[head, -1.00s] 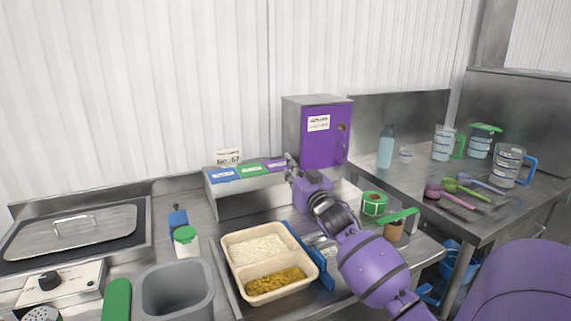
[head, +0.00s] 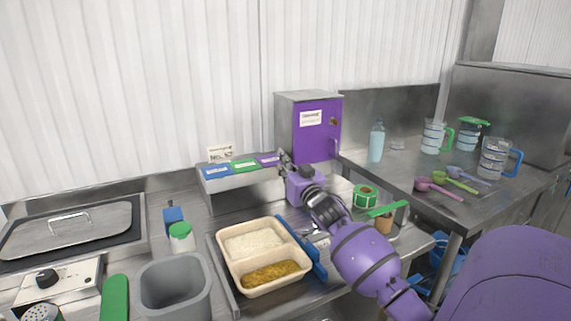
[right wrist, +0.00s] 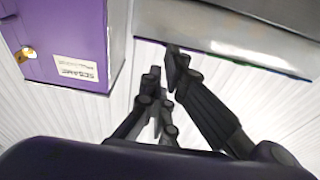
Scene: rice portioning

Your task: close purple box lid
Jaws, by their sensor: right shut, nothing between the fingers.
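A steel dispenser box (head: 240,178) stands at the back of the counter. Its top has a blue label (head: 217,170), a green label (head: 244,165) and a purple label (head: 267,160) in a row. The purple-labelled part looks level with the others. A purple-fronted cabinet (head: 318,140) stands behind it to the right, its door looking shut. My right gripper (head: 284,157) is shut and empty, at the dispenser's right end beside the purple label. In the right wrist view its fingers (right wrist: 162,65) show below the dispenser's edge; contact cannot be told. My left gripper is out of view.
A two-part tray (head: 226,262) with rice and a yellow-brown food sits in front of the dispenser. A grey bin (head: 175,290) is at front left.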

